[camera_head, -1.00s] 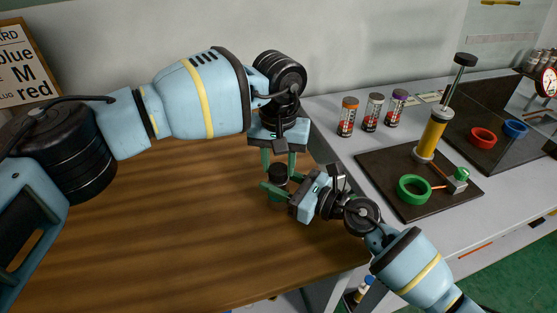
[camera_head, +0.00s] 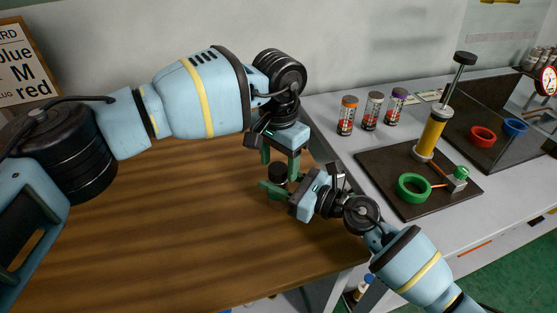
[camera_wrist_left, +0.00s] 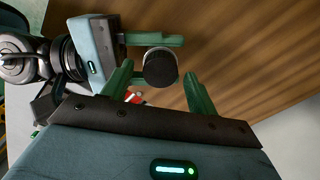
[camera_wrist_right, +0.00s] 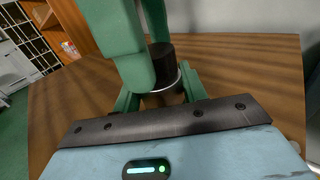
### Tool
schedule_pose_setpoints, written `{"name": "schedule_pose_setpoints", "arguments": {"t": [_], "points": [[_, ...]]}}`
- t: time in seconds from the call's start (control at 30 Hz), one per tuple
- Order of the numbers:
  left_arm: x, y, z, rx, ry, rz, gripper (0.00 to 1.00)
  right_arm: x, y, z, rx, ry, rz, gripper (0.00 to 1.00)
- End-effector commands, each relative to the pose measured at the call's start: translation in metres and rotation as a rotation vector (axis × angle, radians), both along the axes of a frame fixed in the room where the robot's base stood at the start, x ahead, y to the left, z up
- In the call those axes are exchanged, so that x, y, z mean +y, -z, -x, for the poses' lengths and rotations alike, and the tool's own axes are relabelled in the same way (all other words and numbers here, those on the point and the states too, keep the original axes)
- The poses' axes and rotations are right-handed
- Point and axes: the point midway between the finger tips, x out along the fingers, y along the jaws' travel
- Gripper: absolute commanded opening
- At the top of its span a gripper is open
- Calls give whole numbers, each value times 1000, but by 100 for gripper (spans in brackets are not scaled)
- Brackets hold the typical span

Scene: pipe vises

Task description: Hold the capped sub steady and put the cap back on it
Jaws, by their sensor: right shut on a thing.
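The capped sub (camera_wrist_right: 163,97) is a short metallic piece, upright between the fingers of my right gripper (camera_head: 272,190), which is shut on it from the side. A black cylindrical cap (camera_head: 278,171) sits at its top; how firmly it is seated cannot be told. In the left wrist view the cap's round dark top (camera_wrist_left: 160,66) shows beyond my left fingers. My left gripper (camera_head: 279,158) comes down from above with its fingers apart on either side of the cap. One left finger (camera_wrist_right: 118,45) partly covers the cap in the right wrist view.
The brown wooden table (camera_head: 150,240) is clear around the grippers. On the grey bench at right stand several labelled canisters (camera_head: 372,111) and a dark board (camera_head: 400,203) with a yellow pump (camera_head: 431,135) and a green ring (camera_head: 414,188). A wall stands close behind.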

Motion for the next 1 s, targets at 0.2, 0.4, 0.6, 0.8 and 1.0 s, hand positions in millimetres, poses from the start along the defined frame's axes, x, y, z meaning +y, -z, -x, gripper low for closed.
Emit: {"name": "schedule_pose_setpoints", "arguments": {"t": [0.2,0.4,0.6,0.8,1.0], "points": [[0,0,0,0,-1,0,58,0,0,0,0,0,0,0],[0,-10,0,-1,-1,0,58,0,0,0,0,0,0,0],[0,-35,-1,-3,-1,0,58,0,0,0,1,0,1,0],[0,-45,0,1,-1,-1,58,0,0,0,0,0,0,0],[0,-45,0,1,-1,-1,55,0,0,0,0,0,0,0]]}}
